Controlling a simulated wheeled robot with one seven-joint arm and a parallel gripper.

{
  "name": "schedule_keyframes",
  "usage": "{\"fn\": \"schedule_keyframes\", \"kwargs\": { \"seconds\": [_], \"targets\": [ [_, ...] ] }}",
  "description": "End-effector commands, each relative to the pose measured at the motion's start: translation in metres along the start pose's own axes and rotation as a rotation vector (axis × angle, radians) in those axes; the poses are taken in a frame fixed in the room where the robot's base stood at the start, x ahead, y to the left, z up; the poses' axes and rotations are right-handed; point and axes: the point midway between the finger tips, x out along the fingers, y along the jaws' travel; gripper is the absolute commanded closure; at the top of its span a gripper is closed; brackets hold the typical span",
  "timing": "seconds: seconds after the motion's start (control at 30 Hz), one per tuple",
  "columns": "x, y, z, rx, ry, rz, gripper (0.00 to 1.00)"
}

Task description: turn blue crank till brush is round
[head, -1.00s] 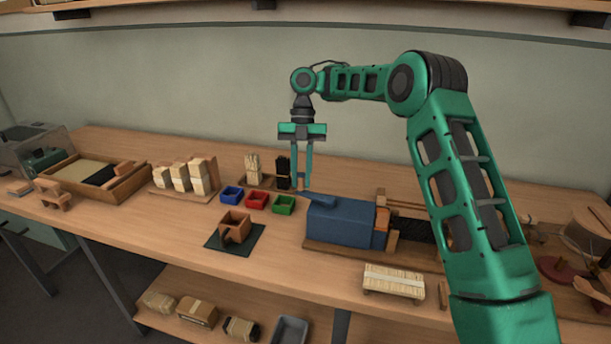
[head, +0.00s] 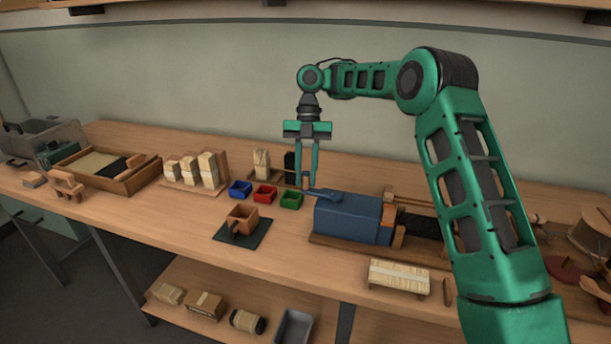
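The blue crank housing (head: 345,219) stands on a wooden base at the middle right of the bench. Its blue crank arm (head: 327,195) lies over the top left of the housing, with a small wooden knob (head: 306,181) at its left end. My gripper (head: 307,184) points down at the knob, its two fingers standing apart on either side of it. Whether they press on the knob is too small to tell. A dark bristle strip (head: 422,225), which looks like the brush, extends right from the housing; my arm hides part of it.
Blue (head: 240,189), red (head: 264,195) and green (head: 291,200) bins stand left of the gripper. A wooden box (head: 242,217) sits on a dark mat in front of them. A pale bristle bundle (head: 398,277) lies before the machine. A spool (head: 593,232) stands far right.

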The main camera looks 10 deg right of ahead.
Motion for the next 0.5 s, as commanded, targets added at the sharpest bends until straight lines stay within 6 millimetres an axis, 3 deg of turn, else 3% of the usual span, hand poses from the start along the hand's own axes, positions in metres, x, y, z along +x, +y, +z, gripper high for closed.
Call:
{"fn": "schedule_keyframes", "kwargs": {
  "seconds": [0.5],
  "targets": [
    [-0.0050, 0.0015, 0.0007, -0.002, -0.001, -0.001, 0.62]
  ]
}}
